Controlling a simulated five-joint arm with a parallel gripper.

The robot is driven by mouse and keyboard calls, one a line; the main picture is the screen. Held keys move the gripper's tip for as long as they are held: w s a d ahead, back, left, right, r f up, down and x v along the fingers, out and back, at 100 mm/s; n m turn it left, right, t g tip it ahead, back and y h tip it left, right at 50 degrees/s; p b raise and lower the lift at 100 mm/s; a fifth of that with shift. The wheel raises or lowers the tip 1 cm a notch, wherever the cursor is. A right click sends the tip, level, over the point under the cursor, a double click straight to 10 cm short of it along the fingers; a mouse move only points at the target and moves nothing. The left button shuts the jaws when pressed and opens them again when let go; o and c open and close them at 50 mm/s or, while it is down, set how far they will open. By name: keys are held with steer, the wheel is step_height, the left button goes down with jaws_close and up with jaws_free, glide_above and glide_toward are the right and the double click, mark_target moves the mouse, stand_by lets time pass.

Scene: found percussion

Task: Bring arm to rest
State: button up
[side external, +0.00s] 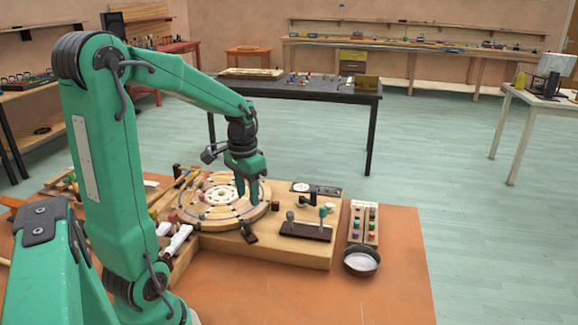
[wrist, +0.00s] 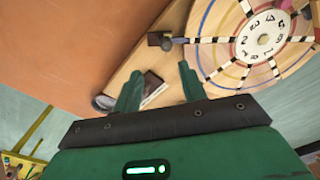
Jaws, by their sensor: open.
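My gripper (side external: 246,190) is green and points down over the right part of a round wooden disc (side external: 190,210) on a wooden board (side external: 290,254). In the wrist view my gripper (wrist: 158,88) is open, its two fingers apart with nothing held between them. The disc also shows in the wrist view (wrist: 232,62), with a white numbered hub (wrist: 262,34) and striped spokes. A small dark block (wrist: 152,80) lies on the board beyond the left finger. Whether the fingertips touch the disc cannot be told.
A dark stand with upright pegs (side external: 306,231) is on the board's right. Two strips with coloured knobs (side external: 363,222) and a round metal bowl (side external: 361,261) lie further right on the orange tabletop (side external: 400,290). The tabletop's front right is clear. A black table (side external: 290,90) stands behind.

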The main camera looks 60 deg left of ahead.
steer(key=s+d+r+m+t, duration=0.1)
steer(key=s+d+r+t, duration=0.1)
steer(key=d, duration=0.7)
steer(key=s+d+r+m+t, duration=0.1)
steer(key=s+d+r+t, duration=0.2)
steer(key=d, duration=0.5)
steer(key=v, duration=0.2)
steer(key=shift+d+r, duration=0.3)
steer(key=shift+s, duration=0.1)
